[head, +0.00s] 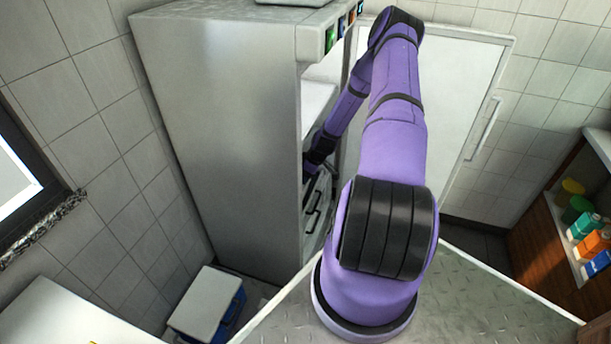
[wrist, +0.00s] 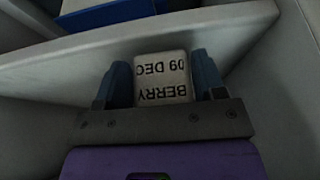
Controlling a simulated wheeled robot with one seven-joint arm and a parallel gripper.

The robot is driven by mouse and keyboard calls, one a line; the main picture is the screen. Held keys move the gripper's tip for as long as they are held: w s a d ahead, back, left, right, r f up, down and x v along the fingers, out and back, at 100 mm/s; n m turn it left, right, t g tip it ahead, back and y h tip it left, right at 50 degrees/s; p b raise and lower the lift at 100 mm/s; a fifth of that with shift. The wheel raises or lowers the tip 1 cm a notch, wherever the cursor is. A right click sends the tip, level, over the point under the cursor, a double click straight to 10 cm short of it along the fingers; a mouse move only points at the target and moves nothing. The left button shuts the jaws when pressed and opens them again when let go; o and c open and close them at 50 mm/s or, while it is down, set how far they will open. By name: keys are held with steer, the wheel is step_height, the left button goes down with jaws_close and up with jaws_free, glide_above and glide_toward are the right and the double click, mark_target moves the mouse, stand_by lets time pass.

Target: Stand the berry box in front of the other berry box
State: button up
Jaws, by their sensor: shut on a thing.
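A pale box (wrist: 162,92) with the upside-down label "BERRY 09 DEC" shows in the wrist view. My gripper (wrist: 161,68) is shut on it, with one dark blue finger on each side. A pale shelf-like edge lies just beyond the box; I cannot tell whether the box touches it. In the head view my arm reaches into the open side of a tall grey cabinet, and the box is not visible there. No second box with a readable berry label shows in either view.
The grey cabinet (head: 215,130) hides much of its inside in the head view. A blue object with a pale top (wrist: 105,14) lies beyond the pale edge (wrist: 200,30) in the wrist view. Pale walls are close on both sides of my gripper.

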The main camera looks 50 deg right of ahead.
steer(key=shift+f, duration=0.25)
steer(key=shift+f, duration=0.15)
steer(key=o, duration=1.1)
steer(key=v, duration=1.2)
steer(key=shift+a, duration=0.1)
